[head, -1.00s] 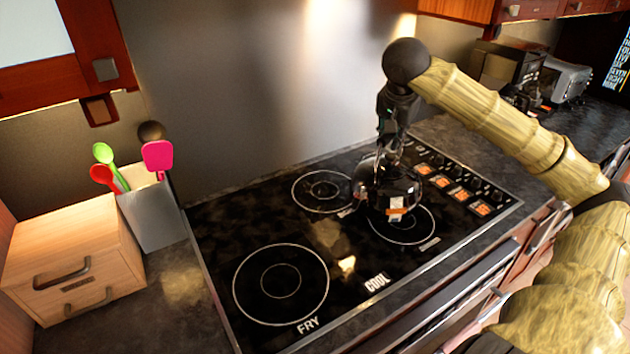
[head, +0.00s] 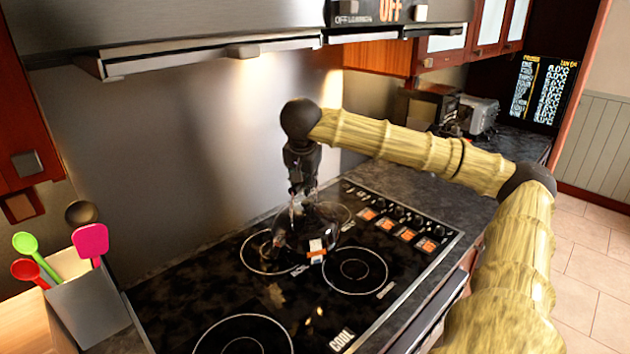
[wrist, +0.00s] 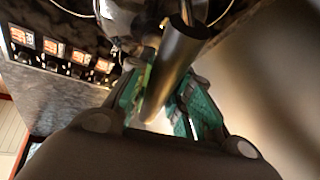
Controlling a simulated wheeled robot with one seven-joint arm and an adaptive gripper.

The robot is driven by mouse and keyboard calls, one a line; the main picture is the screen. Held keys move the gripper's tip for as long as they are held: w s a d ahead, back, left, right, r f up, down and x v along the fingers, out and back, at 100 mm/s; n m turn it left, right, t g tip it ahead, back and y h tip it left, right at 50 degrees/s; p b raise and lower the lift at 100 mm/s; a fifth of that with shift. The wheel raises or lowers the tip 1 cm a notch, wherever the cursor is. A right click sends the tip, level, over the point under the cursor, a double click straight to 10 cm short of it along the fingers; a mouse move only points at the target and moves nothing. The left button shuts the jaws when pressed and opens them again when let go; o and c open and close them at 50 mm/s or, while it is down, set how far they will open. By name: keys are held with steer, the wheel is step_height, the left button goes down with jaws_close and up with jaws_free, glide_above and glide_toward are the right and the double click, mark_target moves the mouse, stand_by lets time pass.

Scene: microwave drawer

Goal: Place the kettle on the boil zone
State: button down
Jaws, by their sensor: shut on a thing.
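In the wrist view the dark handle (wrist: 178,60) runs between the green fingers. Small lettering beside the kettle is unreadable, so I cannot tell which ring is the boil zone.
A ring (head: 355,270) right of the kettle is bare. The front ring (head: 243,340) is also bare, with COOL lettering (head: 341,340) near it. Orange displays and knobs (head: 405,233) line the right. A utensil holder (head: 90,305) stands left; a hood (head: 200,55) hangs above.

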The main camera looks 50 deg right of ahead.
steer(key=shift+w+a, duration=0.35)
steer(key=shift+w, duration=0.45)
steer(key=shift+w+a, duration=0.35)
steer(key=shift+w, duration=0.45)
steer(key=w+a+p, duration=0.1)
steer(key=w+a, duration=0.1)
steer(key=w, duration=0.4)
steer(key=shift+w+a+f, duration=0.15)
steer(key=shift+a+f, duration=0.05)
steer(key=shift+a, duration=0.15)
steer(key=shift+d+f, duration=0.15)
steer(key=shift+d, duration=0.05)
steer(key=f, duration=0.1)
steer(key=f+p, duration=0.1)
steer(key=f, duration=0.1)
steer(key=shift+w+f+p, duration=0.25)
steer(key=shift+p, duration=0.15)
steer(key=shift+a, duration=0.1)
